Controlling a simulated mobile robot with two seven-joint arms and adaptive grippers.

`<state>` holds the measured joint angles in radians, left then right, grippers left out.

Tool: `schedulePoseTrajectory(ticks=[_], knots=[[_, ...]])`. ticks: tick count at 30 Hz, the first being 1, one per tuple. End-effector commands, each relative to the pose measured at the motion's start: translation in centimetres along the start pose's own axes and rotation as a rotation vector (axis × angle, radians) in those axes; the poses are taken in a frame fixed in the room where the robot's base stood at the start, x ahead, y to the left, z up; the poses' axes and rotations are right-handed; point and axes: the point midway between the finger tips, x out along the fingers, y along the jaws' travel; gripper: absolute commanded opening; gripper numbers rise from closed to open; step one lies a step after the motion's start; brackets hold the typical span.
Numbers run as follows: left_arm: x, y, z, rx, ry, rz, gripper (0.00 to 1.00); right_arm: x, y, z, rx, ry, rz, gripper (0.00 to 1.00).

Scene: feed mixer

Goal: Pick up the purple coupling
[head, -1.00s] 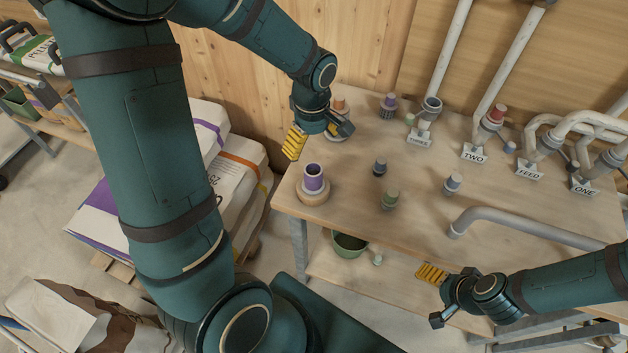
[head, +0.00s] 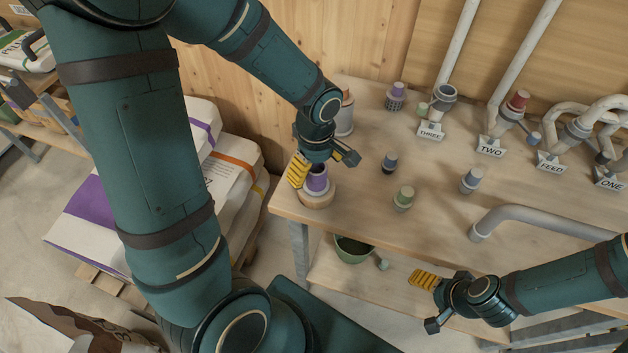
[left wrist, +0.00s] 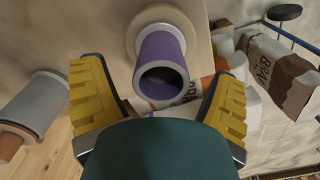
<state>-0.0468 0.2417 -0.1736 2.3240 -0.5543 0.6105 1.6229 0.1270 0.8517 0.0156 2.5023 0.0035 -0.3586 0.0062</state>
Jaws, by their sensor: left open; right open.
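The purple coupling (head: 317,184) stands upright on a round wooden base (head: 316,200) at the table's near left corner. In the left wrist view the purple coupling (left wrist: 164,52) is a hollow purple tube with a pale rim, its open end facing the camera. My left gripper (head: 323,165) is open just above it, partly hiding its top in the head view. In the left wrist view the coupling lies between and beyond the yellow finger pads (left wrist: 158,95), apparently apart from them. My right gripper (head: 430,302) is open and empty in front of the table's front edge.
A grey cylinder with an orange top (head: 344,117) stands behind the left gripper. Labelled pipes line the back; a bent grey pipe (head: 540,222) lies right.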

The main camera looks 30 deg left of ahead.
Motion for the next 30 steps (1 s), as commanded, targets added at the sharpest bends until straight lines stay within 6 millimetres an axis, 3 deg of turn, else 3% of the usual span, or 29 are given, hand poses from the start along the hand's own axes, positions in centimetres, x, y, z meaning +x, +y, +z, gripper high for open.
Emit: schedulePoseTrajectory(ticks=[3,11,12,18,19,30], knots=[[0.84,-0.13,0.36,0.001,0.0,0.002,0.87,0.64,0.25,0.26,-0.001,-0.005,0.0,0.79],[0.8,-0.17,0.44,0.0,0.0,0.002,0.87,0.55,0.23,0.29,-0.001,-0.006,0.0,0.79],[0.8,-0.17,0.44,0.0,0.0,0.002,0.83,0.55,0.23,0.28,-0.001,-0.006,0.0,0.79],[0.81,-0.17,0.43,0.0,0.0,0.001,0.13,0.56,0.24,0.27,-0.001,-0.006,0.0,0.79],[0.81,-0.17,0.43,0.0,0.0,0.001,0.07,0.56,0.24,0.27,-0.001,-0.006,0.0,0.79],[0.17,-0.05,0.23,0.0,0.001,0.002,0.07,0.09,0.05,0.11,0.0,-0.003,0.0,0.79]])
